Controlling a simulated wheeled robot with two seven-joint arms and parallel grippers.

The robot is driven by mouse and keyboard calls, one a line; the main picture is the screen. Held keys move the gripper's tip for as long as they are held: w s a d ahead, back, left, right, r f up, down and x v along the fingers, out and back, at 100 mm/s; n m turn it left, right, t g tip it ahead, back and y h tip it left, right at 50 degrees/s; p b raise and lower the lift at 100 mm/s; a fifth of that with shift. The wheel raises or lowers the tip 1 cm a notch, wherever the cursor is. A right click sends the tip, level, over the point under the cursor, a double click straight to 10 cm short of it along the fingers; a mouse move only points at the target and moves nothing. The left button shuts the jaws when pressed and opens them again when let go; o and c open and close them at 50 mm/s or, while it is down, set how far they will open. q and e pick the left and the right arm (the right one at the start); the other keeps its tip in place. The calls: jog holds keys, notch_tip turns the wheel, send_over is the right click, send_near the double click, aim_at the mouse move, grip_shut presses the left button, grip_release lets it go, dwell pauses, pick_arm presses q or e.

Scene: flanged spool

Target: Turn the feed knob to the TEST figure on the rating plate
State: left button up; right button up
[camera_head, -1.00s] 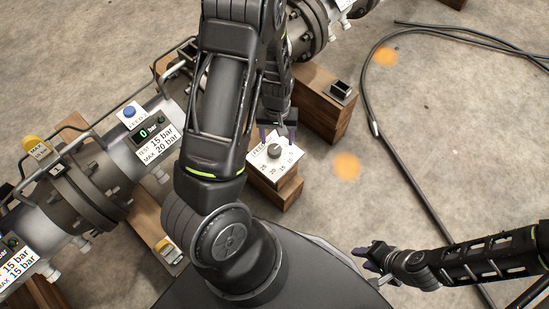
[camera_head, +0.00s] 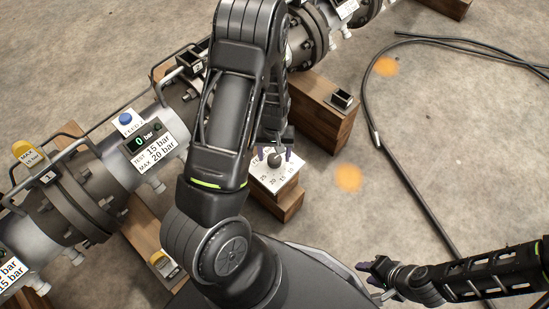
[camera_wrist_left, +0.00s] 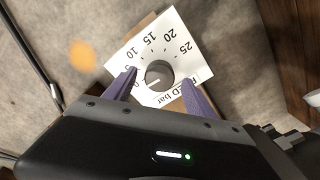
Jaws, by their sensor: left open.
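The dark round feed knob (camera_wrist_left: 158,74) stands on a white dial card marked 0 to 25 (camera_wrist_left: 172,30). Its white pointer line is toward the 0 end. My left gripper (camera_wrist_left: 158,78) is open, with one purple finger on each side of the knob; contact is not clear. In the head view the knob (camera_head: 275,160) and the left gripper (camera_head: 274,150) show beyond my left arm. The rating plate (camera_head: 155,155) on the pipe reads TEST 15 bar, MAX 20 bar. My right gripper (camera_head: 370,275) is apart at lower right; its jaw opening is unclear.
A green display (camera_head: 146,138) above the plate reads 0 bar, with a blue button (camera_head: 125,119) beside it. The dial sits on a wooden block (camera_head: 283,205). A taller wooden block (camera_head: 320,115) stands behind it. A black hose (camera_head: 410,165) lies on the floor at right.

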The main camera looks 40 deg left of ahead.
pick_arm(q)
jog(key=shift+f, duration=0.7)
jog(key=c, duration=1.4)
